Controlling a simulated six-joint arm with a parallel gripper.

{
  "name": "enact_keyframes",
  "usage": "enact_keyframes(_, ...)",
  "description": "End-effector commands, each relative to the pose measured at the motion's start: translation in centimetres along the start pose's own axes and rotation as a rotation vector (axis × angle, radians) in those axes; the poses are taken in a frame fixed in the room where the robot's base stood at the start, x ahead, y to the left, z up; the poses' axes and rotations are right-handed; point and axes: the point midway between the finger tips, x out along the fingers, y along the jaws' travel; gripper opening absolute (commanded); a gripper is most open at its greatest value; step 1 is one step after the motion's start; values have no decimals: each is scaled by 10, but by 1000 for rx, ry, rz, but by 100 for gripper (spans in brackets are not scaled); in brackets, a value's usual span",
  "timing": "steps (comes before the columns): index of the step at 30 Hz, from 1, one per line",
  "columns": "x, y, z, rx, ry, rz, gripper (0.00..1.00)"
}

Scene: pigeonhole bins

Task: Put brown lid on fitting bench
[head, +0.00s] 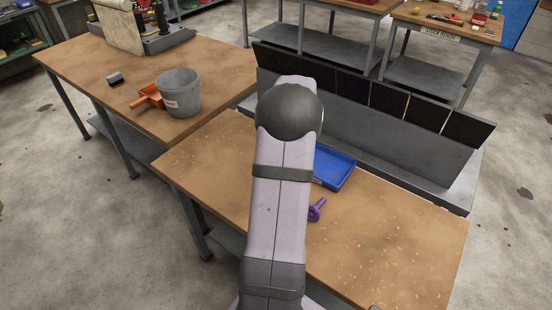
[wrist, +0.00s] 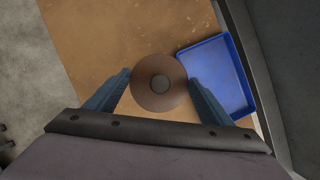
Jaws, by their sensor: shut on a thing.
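In the wrist view, my gripper (wrist: 160,82) is shut on a brown lid (wrist: 160,101), round with a darker knob at its centre, one finger on each side. The lid is above a wooden bench top; its height cannot be told. In the head view my arm hides the gripper and lid. The near wooden bench (head: 390,235) is below my arm, and another wooden bench (head: 90,62) stands at the left. No readable label marks either one as the fitting bench.
A blue tray (head: 334,168) and a purple object (head: 317,210) lie on the near bench. A grey pigeonhole rack (head: 365,115) with dark flaps stands along its back. The left bench holds a grey bucket (head: 180,93), an orange scoop (head: 147,96) and a small grey block (head: 115,78).

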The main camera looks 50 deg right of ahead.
Motion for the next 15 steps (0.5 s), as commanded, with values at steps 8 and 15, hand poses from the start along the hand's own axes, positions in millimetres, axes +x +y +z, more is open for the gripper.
enact_keyframes(8, -8, 33, 23, -66, -1, 25, 53)
enact_keyframes(15, -17, 97, 22, -160, 3, 69, 53)
